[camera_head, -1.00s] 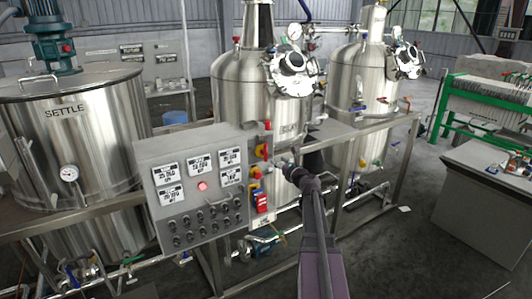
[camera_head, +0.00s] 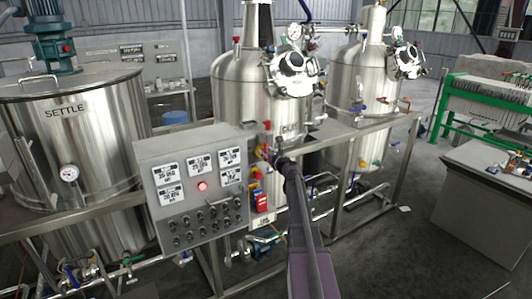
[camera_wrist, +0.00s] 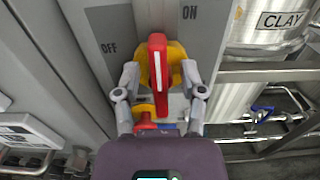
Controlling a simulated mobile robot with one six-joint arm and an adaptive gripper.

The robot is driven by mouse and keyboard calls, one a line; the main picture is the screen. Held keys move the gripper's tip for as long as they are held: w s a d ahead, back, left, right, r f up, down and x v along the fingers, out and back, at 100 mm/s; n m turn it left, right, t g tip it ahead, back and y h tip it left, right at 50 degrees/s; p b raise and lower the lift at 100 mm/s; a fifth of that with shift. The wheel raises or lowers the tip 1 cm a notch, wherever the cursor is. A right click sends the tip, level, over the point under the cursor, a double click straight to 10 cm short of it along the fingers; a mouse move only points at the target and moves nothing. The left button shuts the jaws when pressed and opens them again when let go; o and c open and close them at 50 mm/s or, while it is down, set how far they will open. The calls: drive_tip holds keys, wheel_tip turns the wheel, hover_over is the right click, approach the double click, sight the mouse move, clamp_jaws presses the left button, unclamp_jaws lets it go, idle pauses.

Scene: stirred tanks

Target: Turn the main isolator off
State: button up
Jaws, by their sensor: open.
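The isolator (camera_wrist: 158,60) in the wrist view has a red handle on a yellow round base, on a grey plate marked OFF at left and ON at upper right. The handle lies nearly upright in that picture, between the two marks. My gripper (camera_wrist: 160,78) is open, with one finger on each side of the yellow base. I cannot tell if either finger touches it. In the head view my gripper (camera_head: 273,155) is at the right side of the control box and hides most of the isolator.
The grey control box (camera_head: 194,190) with displays and knobs stands left of my gripper. Another red-and-yellow control (camera_wrist: 146,117) sits just below the isolator. A red device (camera_head: 261,202) is lower on the panel. The CLAY tank (camera_wrist: 270,22) and its pipes are at the right.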

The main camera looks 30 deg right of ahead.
drive_tip(key=shift+c, duration=0.2)
clamp_jaws()
